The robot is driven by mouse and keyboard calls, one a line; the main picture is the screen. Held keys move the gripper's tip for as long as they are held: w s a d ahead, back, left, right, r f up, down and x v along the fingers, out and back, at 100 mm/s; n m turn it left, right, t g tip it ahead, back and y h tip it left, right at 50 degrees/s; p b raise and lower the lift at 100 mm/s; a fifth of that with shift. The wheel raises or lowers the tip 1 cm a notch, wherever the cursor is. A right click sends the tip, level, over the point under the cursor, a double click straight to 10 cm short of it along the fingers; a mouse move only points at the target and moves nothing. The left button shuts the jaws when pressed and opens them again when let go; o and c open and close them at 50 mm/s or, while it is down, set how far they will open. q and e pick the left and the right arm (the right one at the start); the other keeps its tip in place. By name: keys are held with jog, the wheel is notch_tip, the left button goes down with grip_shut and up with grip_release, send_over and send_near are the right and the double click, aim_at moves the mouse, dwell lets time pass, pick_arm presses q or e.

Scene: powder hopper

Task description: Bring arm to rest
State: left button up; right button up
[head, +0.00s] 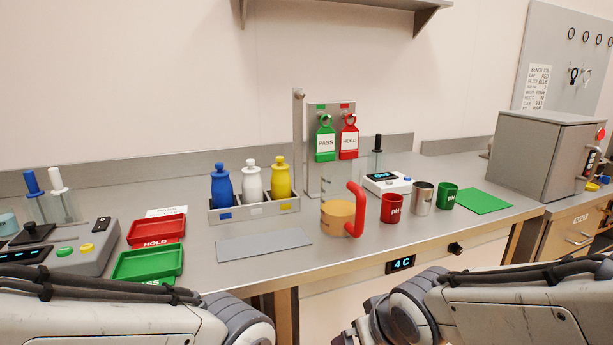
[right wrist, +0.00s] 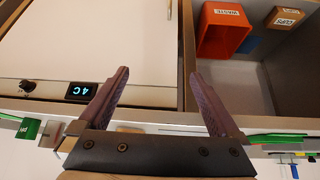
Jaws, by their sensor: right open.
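My right gripper (right wrist: 158,98) shows in the right wrist view with its two fingers spread apart and nothing between them. It is beside the bench front, near the 4 C display (right wrist: 81,90). In the head view both of my arms come in low at the bottom corners, in front of the bench. Neither gripper's fingertips show there, and my left gripper is out of sight.
The steel bench (head: 290,255) holds a jug with a red handle (head: 338,210), three cups, bottles in a rack (head: 255,207), and red (head: 157,230) and green trays (head: 148,262).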

jog(key=s+a+f+n+g, duration=0.2)
jog(key=s+a+g, duration=0.1)
jog(key=s, duration=0.5)
jog(key=s+a+f+n+g, duration=0.1)
jog(key=s+a+n+g, duration=0.15)
jog(key=s, duration=0.55)
notch_tip(320, 180, up, 17)
jog(key=p, duration=1.7)
jog(key=shift+d+g, duration=0.35)
jog(key=shift+g, duration=0.1)
